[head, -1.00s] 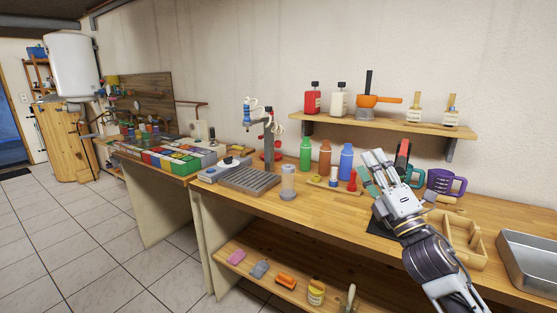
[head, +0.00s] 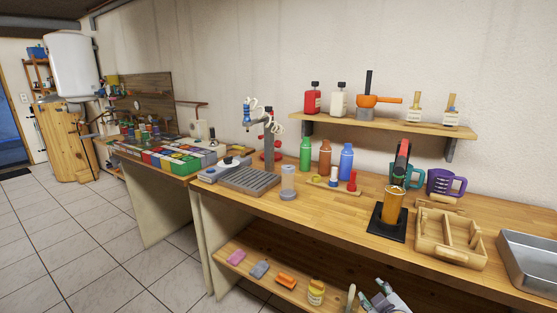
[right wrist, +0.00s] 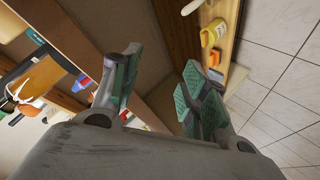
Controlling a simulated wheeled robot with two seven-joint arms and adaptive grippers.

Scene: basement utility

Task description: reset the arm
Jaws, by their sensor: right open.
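My right gripper (head: 380,299) is at the bottom edge of the head view, low in front of the workbench (head: 330,226). Only its finger ends show there. In the right wrist view its green-padded fingers (right wrist: 155,92) stand apart with nothing between them. My left gripper is not in view.
An amber cylinder (head: 393,207) stands on a black pad on the bench. A wooden caddy (head: 450,250) and a metal tray (head: 530,262) are to its right. The lower shelf (head: 270,270) holds several small items, including a yellow jar (head: 316,292). The tiled floor at left is clear.

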